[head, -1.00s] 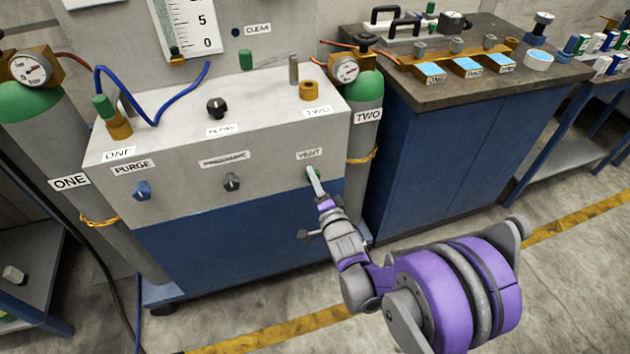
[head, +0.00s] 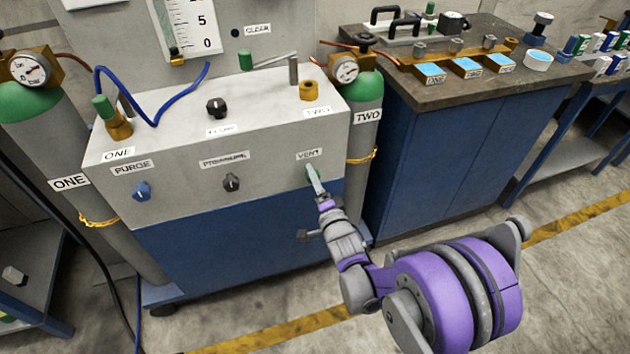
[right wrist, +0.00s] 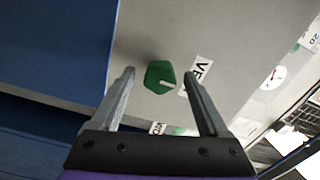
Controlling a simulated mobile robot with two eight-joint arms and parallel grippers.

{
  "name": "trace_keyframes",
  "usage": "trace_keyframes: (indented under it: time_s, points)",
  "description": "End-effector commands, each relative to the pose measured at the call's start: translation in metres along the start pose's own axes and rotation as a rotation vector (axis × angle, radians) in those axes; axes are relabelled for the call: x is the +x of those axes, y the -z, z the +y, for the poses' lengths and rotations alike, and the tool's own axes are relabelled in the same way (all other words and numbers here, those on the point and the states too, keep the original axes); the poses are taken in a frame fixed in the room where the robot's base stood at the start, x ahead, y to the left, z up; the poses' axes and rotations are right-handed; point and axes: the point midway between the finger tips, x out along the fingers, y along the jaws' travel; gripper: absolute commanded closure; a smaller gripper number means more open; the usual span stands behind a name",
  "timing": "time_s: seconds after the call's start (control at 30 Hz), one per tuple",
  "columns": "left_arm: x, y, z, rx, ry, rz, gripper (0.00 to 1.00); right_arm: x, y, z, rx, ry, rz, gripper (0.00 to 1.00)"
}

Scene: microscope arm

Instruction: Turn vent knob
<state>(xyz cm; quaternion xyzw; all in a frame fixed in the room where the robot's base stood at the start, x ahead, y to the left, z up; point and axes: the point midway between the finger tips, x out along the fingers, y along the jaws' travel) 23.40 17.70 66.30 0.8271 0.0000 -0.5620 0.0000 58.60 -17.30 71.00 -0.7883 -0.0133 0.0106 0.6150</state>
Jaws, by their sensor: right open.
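The green vent knob (right wrist: 159,77) is on the grey panel front, beside the label VENT. In the head view the vent knob (head: 310,172) is mostly hidden behind my right gripper (head: 313,176). In the right wrist view my right gripper (right wrist: 160,88) is open, with one finger on each side of the knob and a gap on both sides. The knob has a pale pointer mark towards the label. My left gripper is not in view.
The black pressure knob (head: 231,182) and blue purge knob (head: 142,190) are further left on the same panel. Gas cylinder TWO (head: 366,128) stands at the panel's right side. A blue cabinet (head: 440,150) is right of it. Floor in front is open.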

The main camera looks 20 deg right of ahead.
Motion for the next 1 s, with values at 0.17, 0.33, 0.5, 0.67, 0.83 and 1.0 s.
trace_keyframes:
  time_s: [0.17, 0.33, 0.5, 0.67, 0.83, 1.0]
  points:
    - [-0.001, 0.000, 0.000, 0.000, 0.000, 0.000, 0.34, -0.004, 0.000, 0.000, -0.001, 0.000, 0.000, 0.22]
    - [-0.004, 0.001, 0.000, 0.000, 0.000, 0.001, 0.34, -0.028, 0.000, -0.001, 0.000, 0.000, 0.000, 0.22]
    - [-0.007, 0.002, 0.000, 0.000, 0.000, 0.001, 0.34, -0.064, 0.000, -0.001, -0.001, 0.000, 0.000, 0.22]
    - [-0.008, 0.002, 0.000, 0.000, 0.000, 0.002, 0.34, -0.091, 0.000, 0.000, 0.000, 0.000, 0.000, 0.22]
    - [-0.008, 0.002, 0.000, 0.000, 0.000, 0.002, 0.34, -0.106, 0.000, 0.000, 0.000, 0.000, 0.000, 0.22]
    - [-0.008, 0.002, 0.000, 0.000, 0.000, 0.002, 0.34, -0.109, 0.000, 0.000, 0.000, 0.000, 0.000, 0.22]
